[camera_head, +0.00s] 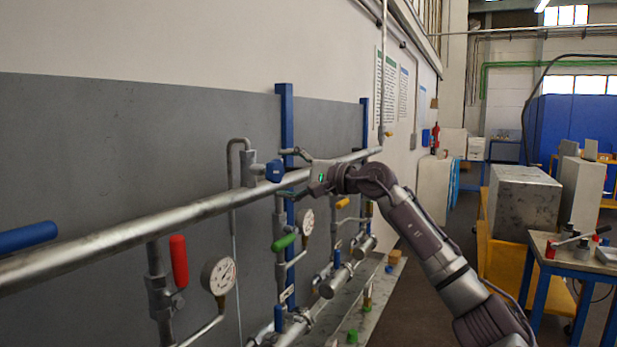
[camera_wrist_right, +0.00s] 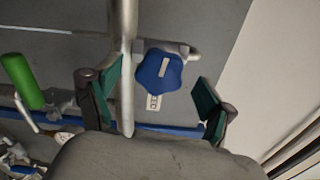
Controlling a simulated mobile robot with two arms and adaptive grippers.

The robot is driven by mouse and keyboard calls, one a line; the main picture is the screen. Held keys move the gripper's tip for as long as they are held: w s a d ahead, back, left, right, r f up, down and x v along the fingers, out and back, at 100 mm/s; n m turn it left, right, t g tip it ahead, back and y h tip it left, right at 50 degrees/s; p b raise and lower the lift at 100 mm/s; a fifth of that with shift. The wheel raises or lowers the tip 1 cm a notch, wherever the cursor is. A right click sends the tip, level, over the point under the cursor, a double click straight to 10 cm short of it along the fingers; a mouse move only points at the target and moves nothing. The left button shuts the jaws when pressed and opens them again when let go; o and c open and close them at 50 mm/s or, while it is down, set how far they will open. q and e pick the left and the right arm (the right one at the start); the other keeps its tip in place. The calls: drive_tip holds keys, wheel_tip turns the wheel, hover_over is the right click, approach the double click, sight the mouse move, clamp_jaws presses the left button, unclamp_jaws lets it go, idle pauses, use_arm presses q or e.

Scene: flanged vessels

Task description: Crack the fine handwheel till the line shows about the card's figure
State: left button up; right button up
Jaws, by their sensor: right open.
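A blue lobed handwheel (camera_head: 275,171) is on a small valve at the main pipe in the head view. In the right wrist view a blue handwheel (camera_wrist_right: 158,75) with a pale bar on its face lies between my fingers, with gaps on both sides. My right gripper (camera_head: 291,172) is open, and its green-padded fingers also show in the wrist view (camera_wrist_right: 156,100). Two round dial gauges, a nearer one (camera_head: 219,275) and a farther one (camera_head: 307,221), hang below the pipe; their readings are too small to tell. My left gripper is out of view.
The thick pipe (camera_head: 120,237) runs along the wall. A red handle (camera_head: 179,261), a green handle (camera_head: 284,242) and a blue lever (camera_head: 27,237) stand near it. Printed sheets (camera_head: 390,88) hang on the wall, unreadable. A workbench (camera_head: 575,262) stands at right, beyond open floor.

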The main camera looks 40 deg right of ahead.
drive_tip(key=v, duration=0.8)
drive_tip(key=shift+s, duration=0.35)
drive_tip(key=shift+d, duration=0.15)
idle(6.7)
